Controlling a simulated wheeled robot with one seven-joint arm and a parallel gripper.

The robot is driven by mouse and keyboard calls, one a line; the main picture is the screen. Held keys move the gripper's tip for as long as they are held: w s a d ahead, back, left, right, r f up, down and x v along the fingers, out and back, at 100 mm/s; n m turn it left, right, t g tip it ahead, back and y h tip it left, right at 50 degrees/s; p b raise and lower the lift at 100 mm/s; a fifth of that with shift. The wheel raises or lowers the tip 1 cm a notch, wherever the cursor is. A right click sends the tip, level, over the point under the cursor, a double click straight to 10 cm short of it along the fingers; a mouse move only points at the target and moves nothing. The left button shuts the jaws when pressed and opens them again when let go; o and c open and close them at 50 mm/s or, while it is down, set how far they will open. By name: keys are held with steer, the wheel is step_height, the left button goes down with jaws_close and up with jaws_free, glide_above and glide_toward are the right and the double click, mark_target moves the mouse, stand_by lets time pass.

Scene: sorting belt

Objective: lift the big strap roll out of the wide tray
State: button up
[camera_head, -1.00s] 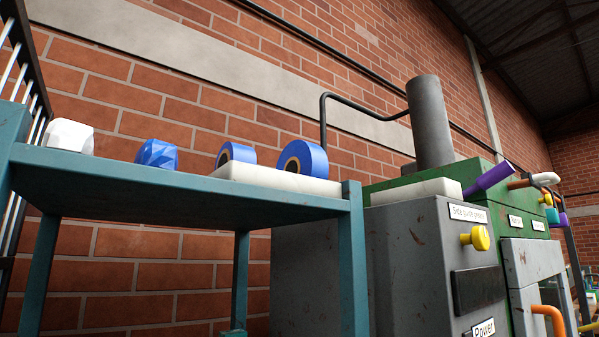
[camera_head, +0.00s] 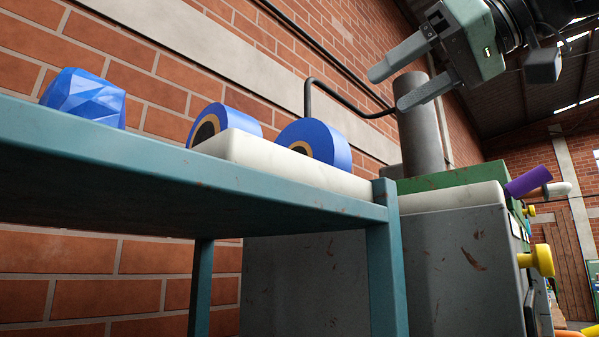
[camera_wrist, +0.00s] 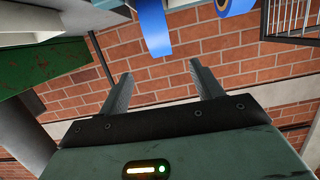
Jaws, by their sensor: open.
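The big strap roll (camera_head: 314,142) is blue with a tan core. It stands on edge in the white wide tray (camera_head: 285,172), whose wall hides its lower part. The smaller roll (camera_wrist: 235,5) is cut off there.
The tray sits on a teal shelf (camera_head: 180,165), with a faceted blue object (camera_head: 84,98) at the left. A grey chimney pipe (camera_head: 419,128) rises behind, below my gripper. A grey and green machine (camera_head: 455,265) with a purple handle (camera_head: 528,182) stands at the right.

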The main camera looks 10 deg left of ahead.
mark_target(332, 129)
steer(key=p+x, duration=0.2)
steer(key=x, duration=0.1)
steer(key=r+p+x, duration=0.1)
steer(key=p+x, duration=0.1)
steer(key=x, duration=0.2)
steer(key=r+p+x, duration=0.1)
steer(key=p+x, duration=0.1)
steer(key=x, duration=0.2)
steer(key=shift+a+f, duration=0.1)
steer(key=shift+a, duration=0.2)
steer(key=p+x, duration=0.3)
steer(key=x, duration=0.1)
steer(key=shift+w+a+p, duration=0.15)
steer(key=shift+p, duration=0.25)
steer(key=shift+w+a+f, duration=0.2)
steer(key=shift+w+a, duration=0.05)
steer(key=shift+a, duration=0.15)
steer(key=shift+r, duration=0.1)
jaws_close()
